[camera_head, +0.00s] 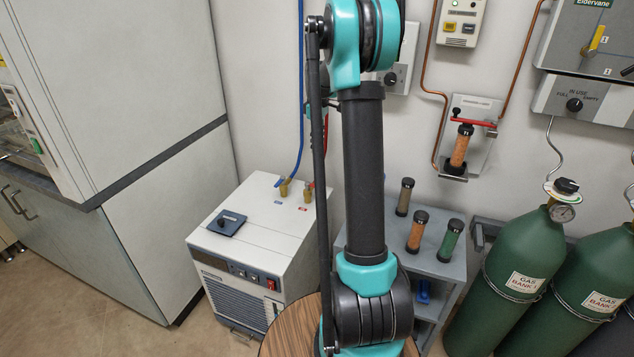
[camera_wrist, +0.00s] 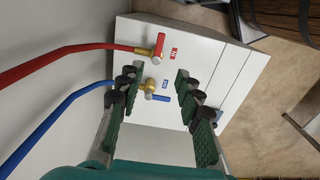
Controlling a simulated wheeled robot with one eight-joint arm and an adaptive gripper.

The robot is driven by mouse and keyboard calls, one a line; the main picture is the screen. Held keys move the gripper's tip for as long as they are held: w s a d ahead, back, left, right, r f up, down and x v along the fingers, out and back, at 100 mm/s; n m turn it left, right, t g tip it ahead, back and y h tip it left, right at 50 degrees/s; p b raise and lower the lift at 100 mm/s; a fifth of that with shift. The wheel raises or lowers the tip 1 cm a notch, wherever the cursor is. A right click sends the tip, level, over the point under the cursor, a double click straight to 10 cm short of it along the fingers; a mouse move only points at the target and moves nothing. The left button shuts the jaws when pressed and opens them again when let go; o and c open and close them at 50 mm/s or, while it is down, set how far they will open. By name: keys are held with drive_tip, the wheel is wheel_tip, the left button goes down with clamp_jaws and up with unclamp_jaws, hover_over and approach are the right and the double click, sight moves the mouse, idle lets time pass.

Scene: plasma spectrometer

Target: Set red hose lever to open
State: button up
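The red hose (camera_wrist: 75,52) runs in from the left in the wrist view to a brass valve on the white chiller's top (camera_wrist: 190,50). Its red lever (camera_wrist: 158,44) lies across the line of the hose, beside a red label. Below it, the blue hose (camera_wrist: 60,115) ends at a brass valve whose blue lever (camera_wrist: 161,98) points roughly along the hose. My gripper (camera_wrist: 156,76) is open and empty, its fingertips on either side of the blue valve in the picture, with the red lever beyond them.
In the head view, the chiller (camera_head: 235,260) stands by a grey shelf (camera_head: 445,268) with several capped cylinders. Green gas bottles (camera_head: 520,275) stand at right, and a large white cabinet (camera_head: 130,100) at left. A wooden round top (camera_head: 290,335) is near my arm's base.

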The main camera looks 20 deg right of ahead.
sight(317, 185)
wheel_tip(317, 185, down, 17)
drive_tip(key=shift+r, duration=0.2)
idle(0.4)
clamp_jaws()
